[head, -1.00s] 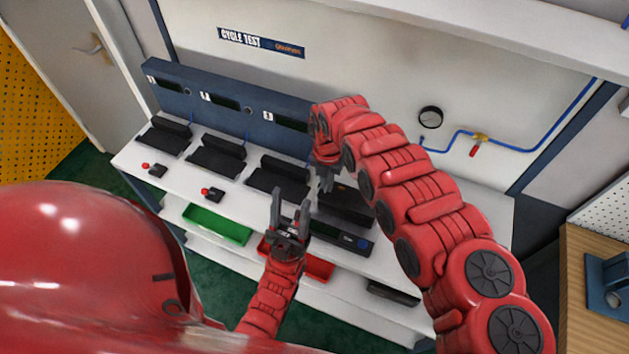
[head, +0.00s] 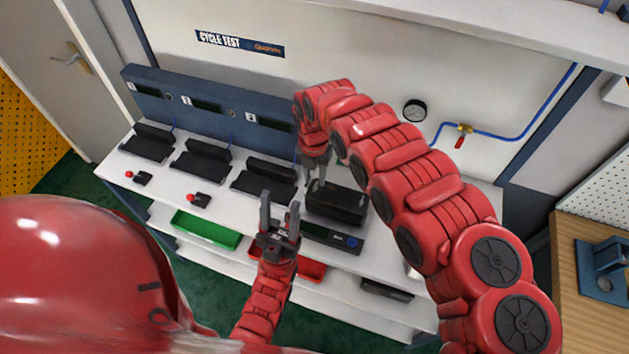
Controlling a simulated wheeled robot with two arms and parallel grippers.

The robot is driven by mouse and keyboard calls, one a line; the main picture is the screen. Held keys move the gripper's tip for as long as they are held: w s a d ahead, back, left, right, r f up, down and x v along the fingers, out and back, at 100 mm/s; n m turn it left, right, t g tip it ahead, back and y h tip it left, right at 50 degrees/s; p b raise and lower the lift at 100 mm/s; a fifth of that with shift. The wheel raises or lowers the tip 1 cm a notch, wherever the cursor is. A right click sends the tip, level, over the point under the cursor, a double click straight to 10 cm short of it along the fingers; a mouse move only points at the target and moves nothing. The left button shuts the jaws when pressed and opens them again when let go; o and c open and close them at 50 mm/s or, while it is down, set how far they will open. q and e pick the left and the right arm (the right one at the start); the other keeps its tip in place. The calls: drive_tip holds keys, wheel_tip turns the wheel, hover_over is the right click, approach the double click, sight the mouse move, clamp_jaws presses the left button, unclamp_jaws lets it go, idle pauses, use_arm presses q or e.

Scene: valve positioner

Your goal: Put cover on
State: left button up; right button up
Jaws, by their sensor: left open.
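No separate cover can be made out with certainty. A dark box-shaped unit (head: 338,205) sits on the white bench at the right end of the row of black stations. My right gripper (head: 318,182) points down at the back left of this unit. Its fingertips are small and dark against it, so whether it grips or touches anything is unclear.
Several black stations (head: 201,163) line the white bench (head: 120,170) before a blue panel (head: 200,115). A green tray (head: 206,229) and a red tray (head: 312,270) lie below. A gauge (head: 414,110) is on the wall.

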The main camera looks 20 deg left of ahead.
wheel_tip(320, 180, up, 9)
drive_tip(key=b, duration=0.2)
drive_tip(key=shift+r+b, duration=0.15)
drive_tip(key=shift+b, duration=0.25)
